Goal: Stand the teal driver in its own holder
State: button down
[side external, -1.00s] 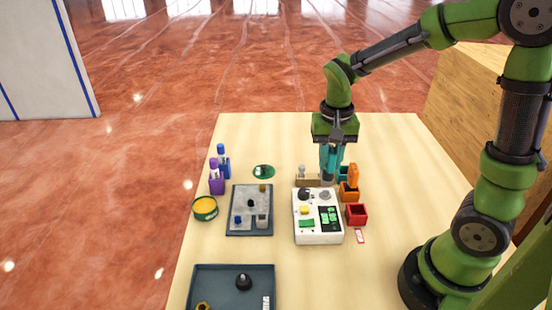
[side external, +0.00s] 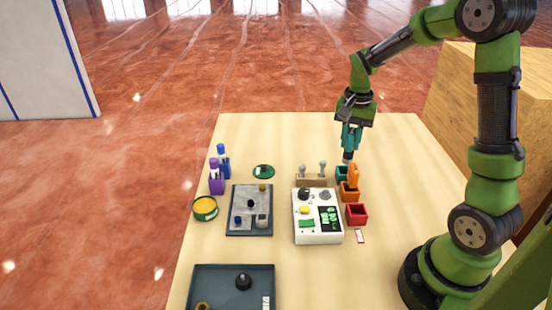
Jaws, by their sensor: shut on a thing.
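My gripper (side external: 351,126) is shut on the teal driver (side external: 350,140), which hangs below it with its dark tip pointing down. The driver is over the back right of the work area, with its tip near the teal holder (side external: 342,173). Whether the tip is above, behind or inside the holder I cannot tell. The teal holder is a small open box behind the orange holder (side external: 349,192), and part of it is hidden by the orange driver (side external: 353,175) standing in the orange holder.
The empty red holder (side external: 356,215) is in front of the orange one. A white device (side external: 318,234) with buttons stands to its left. A wooden block (side external: 311,181) with two grey-topped pegs is behind the device. A grey tray (side external: 233,219) and purple holder (side external: 216,188) are further left.

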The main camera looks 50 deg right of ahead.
aim_at(348, 157)
jog(key=shift+f, duration=2.95)
jog(key=shift+f, duration=0.15)
jog(key=c, duration=0.9)
grip_release()
jog(key=shift+c, duration=0.2)
notch_tip(348, 157, up, 12)
jog(key=shift+f, duration=0.1)
jog(key=s+a+r+n+t+y, duration=0.1)
jog(key=s+a+r+n+t, duration=0.2)
jog(key=a, duration=0.6)
jog(key=s+a+r+n+t+y, duration=0.1)
jog(key=s+a+r+n+t, duration=0.3)
jog(key=a, duration=0.5)
jog(key=s+n, duration=0.2)
jog(key=s, duration=0.1)
jog(key=shift+s+a+r+n, duration=0.25)
jog(key=shift+s+a+n, duration=0.05)
jog(key=shift+s, duration=0.1)
